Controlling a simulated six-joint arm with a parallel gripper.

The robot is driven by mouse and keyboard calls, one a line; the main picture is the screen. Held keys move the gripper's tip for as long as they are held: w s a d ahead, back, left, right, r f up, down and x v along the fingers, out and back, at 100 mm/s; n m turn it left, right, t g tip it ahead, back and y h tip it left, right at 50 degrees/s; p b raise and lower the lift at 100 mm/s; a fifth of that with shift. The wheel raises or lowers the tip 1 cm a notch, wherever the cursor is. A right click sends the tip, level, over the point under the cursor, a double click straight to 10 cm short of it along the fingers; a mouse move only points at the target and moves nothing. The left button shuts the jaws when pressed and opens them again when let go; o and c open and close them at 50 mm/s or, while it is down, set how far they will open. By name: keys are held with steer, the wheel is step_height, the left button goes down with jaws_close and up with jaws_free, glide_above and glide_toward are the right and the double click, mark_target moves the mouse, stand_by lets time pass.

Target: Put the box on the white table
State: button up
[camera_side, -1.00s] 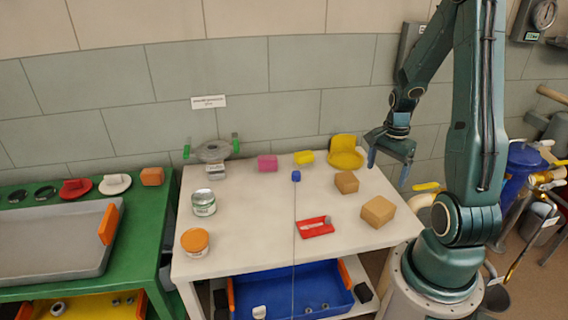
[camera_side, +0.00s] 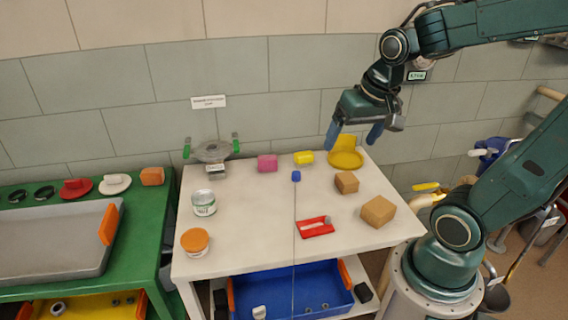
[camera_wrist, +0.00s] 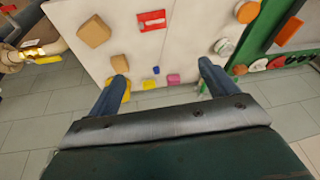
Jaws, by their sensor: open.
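The white table (camera_side: 250,240) stands in the middle of the side view. Two brown boxes are on its right part: a larger one (camera_side: 378,211) near the right edge and a smaller one (camera_side: 347,182) behind it. I cannot tell which one the task means. Both also show in the wrist view, the larger (camera_wrist: 94,31) and the smaller (camera_wrist: 120,64). My gripper (camera_side: 352,136) is open and empty, raised above the back right of the table near the yellow scoop-like piece (camera_side: 346,159). In the wrist view the blue fingers of my gripper (camera_wrist: 160,73) are spread wide.
A green table (camera_side: 145,240) stands left. A tiled wall rises behind.

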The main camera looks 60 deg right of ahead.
steer(key=s+a+r+n+t+y, duration=0.1)
steer(key=s+a+r+n+t, duration=0.1)
steer(key=s+a+r+n, duration=0.2)
steer(key=s+a+n, duration=0.1)
steer(key=a+n, duration=0.2)
steer(key=shift+s+a, duration=0.2)
steer(key=shift+a, duration=0.05)
steer(key=shift+o, duration=0.4)
steer(key=shift+r, duration=0.1)
steer(key=shift+w+d, duration=0.1)
steer(key=shift+w, duration=0.05)
steer(key=w+d+f+m+g+h, duration=0.25)
steer(key=w+d+f+m, duration=0.35)
steer(key=d+f+m, duration=0.45)
steer(key=s+d+f+m+g+y, duration=0.1)
steer(key=s+d+f+m+g, duration=0.2)
steer(key=d+f+m, duration=0.8)
steer(key=s+d+f, duration=0.1)
steer(key=s+d, duration=0.1)
steer(key=d, duration=0.1)
steer(key=shift+s+d+g, duration=0.15)
steer(key=shift+g, duration=0.2)
